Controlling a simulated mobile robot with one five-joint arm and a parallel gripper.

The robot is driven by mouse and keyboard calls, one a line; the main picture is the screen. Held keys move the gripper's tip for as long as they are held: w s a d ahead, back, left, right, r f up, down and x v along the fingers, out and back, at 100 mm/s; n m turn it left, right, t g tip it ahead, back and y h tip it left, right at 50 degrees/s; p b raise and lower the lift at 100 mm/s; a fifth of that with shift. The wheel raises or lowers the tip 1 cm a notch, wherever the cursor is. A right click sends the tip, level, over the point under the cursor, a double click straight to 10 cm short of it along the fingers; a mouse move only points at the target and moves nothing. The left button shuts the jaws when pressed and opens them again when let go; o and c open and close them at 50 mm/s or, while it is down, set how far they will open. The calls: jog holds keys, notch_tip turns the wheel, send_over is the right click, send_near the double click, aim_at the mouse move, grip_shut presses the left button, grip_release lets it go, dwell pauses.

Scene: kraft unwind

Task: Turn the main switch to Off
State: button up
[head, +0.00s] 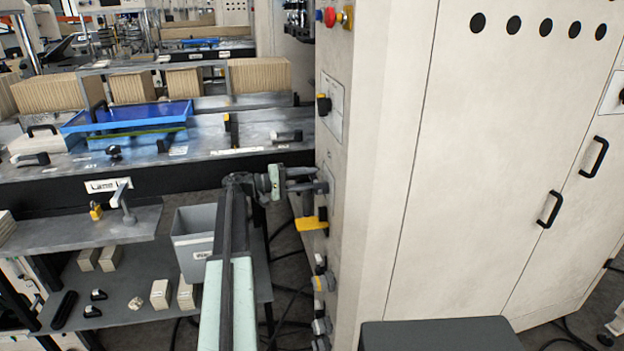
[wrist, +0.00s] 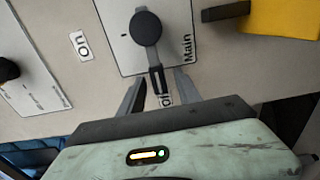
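The main switch (wrist: 147,30) is a round black knob with a lever on a pale plate, beside the word "Main" (wrist: 188,46). Its lever points down in the wrist view, toward a partly hidden label (wrist: 165,99) that seems to read "Off". The "On" label (wrist: 81,45) is to the left, away from the lever. My gripper (wrist: 160,86) is open, with one finger on each side of the lever end and gaps visible; contact cannot be told. In the head view my gripper (head: 318,180) reaches the cabinet's side panel and largely hides the switch.
A yellow handle (head: 311,223) sticks out just below my gripper. A red button (head: 330,17) and a black selector (head: 323,104) are higher on the panel; several knobs are lower. A grey bin (head: 193,240) and a workbench (head: 150,165) stand left. The cabinet (head: 480,170) fills the right.

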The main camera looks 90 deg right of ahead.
jog(key=v, duration=0.6)
jog(key=shift+w, duration=0.35)
jog(key=shift+a, duration=0.1)
